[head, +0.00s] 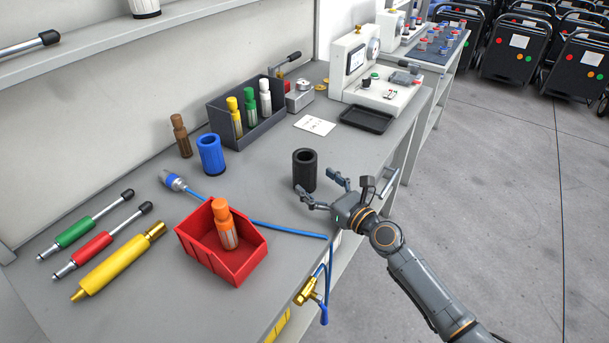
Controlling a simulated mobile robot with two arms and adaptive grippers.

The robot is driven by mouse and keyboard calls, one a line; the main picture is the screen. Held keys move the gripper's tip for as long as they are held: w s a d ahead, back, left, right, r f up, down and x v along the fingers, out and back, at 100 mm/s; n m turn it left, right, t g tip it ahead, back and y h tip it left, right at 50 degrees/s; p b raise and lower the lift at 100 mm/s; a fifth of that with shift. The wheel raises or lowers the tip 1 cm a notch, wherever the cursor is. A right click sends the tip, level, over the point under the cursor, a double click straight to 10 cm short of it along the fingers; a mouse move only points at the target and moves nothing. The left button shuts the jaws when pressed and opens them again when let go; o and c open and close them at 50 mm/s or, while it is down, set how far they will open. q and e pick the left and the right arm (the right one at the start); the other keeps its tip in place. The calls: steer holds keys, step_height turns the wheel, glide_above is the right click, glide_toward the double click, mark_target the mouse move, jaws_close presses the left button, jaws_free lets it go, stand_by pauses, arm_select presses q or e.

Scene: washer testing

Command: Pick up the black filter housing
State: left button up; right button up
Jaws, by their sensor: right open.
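The black filter housing (305,172) is a dark, open-topped cylinder. It stands upright on the grey workbench, near its front edge. My right gripper (322,190) comes in from the right, with its fingers open and pointing left toward the housing. One finger is in front of the housing near its base and the other is to its right. I cannot tell whether either finger touches it. The housing stands on the bench and is not gripped. My left gripper is not in view.
A red bin (262,262) with an orange-topped cartridge stands to the left, and a blue hose (285,229) runs past it. A blue cup-shaped housing (210,155), a dark cartridge tray (263,128) and a black flat tray (366,119) stand farther back. The bench just left of the housing is clear.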

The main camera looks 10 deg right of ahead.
mark_target(305, 171)
steer(key=x, duration=0.5)
steer(key=shift+w+b, duration=0.2)
steer(key=shift+b, duration=0.2)
steer(key=shift+d, duration=0.1)
jaws_close()
steer(key=shift+r, duration=0.2)
